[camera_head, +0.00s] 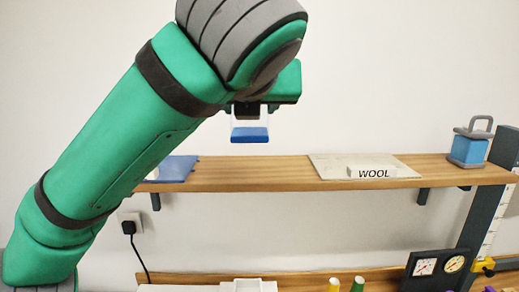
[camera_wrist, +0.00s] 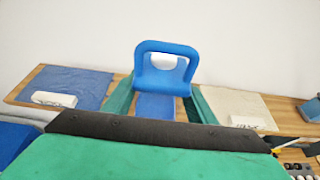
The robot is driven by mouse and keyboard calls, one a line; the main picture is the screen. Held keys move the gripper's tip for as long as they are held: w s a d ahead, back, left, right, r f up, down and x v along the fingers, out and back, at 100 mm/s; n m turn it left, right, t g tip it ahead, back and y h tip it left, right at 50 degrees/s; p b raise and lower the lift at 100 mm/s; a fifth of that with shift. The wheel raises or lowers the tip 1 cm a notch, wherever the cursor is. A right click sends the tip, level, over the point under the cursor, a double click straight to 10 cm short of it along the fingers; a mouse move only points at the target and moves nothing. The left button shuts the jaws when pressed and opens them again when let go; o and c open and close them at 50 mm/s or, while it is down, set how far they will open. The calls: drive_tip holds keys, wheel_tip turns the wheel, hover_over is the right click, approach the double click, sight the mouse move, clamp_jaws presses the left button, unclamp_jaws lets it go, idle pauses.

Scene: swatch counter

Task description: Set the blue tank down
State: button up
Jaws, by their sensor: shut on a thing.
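The blue tank (camera_head: 250,135) hangs below my gripper (camera_head: 250,112) in the head view, in front of the white wall and above the shelf's height. Its lower part shows blue, with pale sides above. In the wrist view its blue looped handle (camera_wrist: 166,48) rises between the green fingers of my gripper (camera_wrist: 161,100), which is shut on it. The tank's lower part is mostly hidden there. It looks upright and clear of any surface.
A wooden shelf (camera_head: 255,176) bears a blue cloth (camera_head: 178,168) at left and a cream cloth (camera_head: 335,164) with a WOOL label (camera_head: 372,172). A blue container with a grey handle (camera_head: 468,150) stands at its right end. Bare wood lies between the cloths. Gauges (camera_head: 438,264) stand lower right.

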drive_tip(key=w+f, duration=0.2)
drive_tip(key=w, duration=0.1)
drive_tip(key=w+f, duration=0.2)
drive_tip(key=f, duration=0.1)
drive_tip(key=w+f, duration=0.2)
drive_tip(key=w, duration=0.1)
drive_tip(key=shift+w+d+f, duration=0.25)
drive_tip(key=shift+w, duration=0.05)
drive_tip(key=shift+f, duration=1.6)
drive_tip(key=o, duration=1.2)
drive_tip(key=shift+f, duration=0.1)
drive_tip(key=shift+o, duration=0.2)
